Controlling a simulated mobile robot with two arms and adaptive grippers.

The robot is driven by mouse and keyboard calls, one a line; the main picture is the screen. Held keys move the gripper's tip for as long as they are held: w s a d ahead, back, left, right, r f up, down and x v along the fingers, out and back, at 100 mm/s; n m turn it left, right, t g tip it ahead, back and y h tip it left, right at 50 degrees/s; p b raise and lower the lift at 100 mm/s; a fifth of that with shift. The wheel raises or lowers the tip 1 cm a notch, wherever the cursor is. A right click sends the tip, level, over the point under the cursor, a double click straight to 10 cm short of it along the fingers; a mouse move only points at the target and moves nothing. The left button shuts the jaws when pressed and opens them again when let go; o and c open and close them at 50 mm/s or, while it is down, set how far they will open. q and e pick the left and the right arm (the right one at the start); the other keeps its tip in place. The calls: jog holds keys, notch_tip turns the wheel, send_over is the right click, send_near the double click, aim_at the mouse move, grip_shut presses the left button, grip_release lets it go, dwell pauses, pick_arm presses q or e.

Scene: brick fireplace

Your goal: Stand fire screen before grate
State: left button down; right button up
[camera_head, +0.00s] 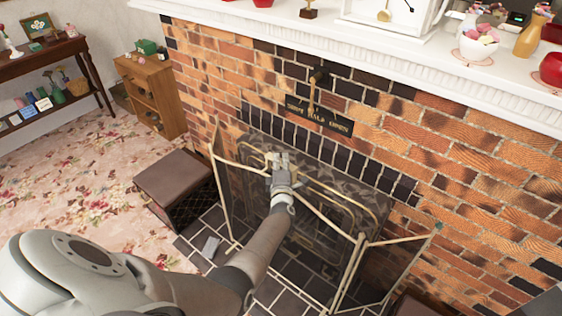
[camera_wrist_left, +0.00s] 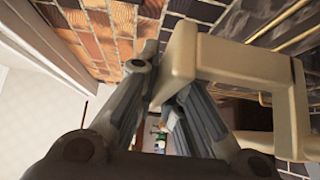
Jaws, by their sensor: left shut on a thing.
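The fire screen (camera_head: 328,221) is a folding mesh screen with a thin pale brass frame. It stands upright in front of the dark fireplace opening, with side panels angled. Behind it is a dark patterned metal surround (camera_head: 362,193); the grate inside is mostly hidden by the mesh and my arm. My left gripper (camera_head: 281,163) is shut on the handle at the top middle of the screen. In the left wrist view, the cream handle (camera_wrist_left: 242,62) lies at the left gripper's fingers (camera_wrist_left: 168,78). Whether the screen's feet touch the hearth is unclear. My right gripper is out of view.
A brown-topped box (camera_head: 172,180) stands left of the screen on the dark tiled hearth (camera_head: 284,291). A small grey object (camera_head: 211,247) lies on the hearth. A white mantel (camera_head: 300,28) with ornaments runs above. Floral carpet (camera_head: 85,180) is open at left.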

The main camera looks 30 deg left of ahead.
pick_arm(q)
jog(key=shift+w+a+r, duration=0.1)
jog(key=shift+r, duration=0.35)
jog(key=c, duration=1.5)
grip_release()
jog(key=shift+s+f, duration=0.3)
jog(key=shift+f, duration=0.3)
jog(key=v, duration=0.5)
jog(key=r+v, duration=0.1)
jog(key=v, duration=0.1)
jog(key=shift+s+d, duration=0.1)
jog(key=shift+d, duration=0.15)
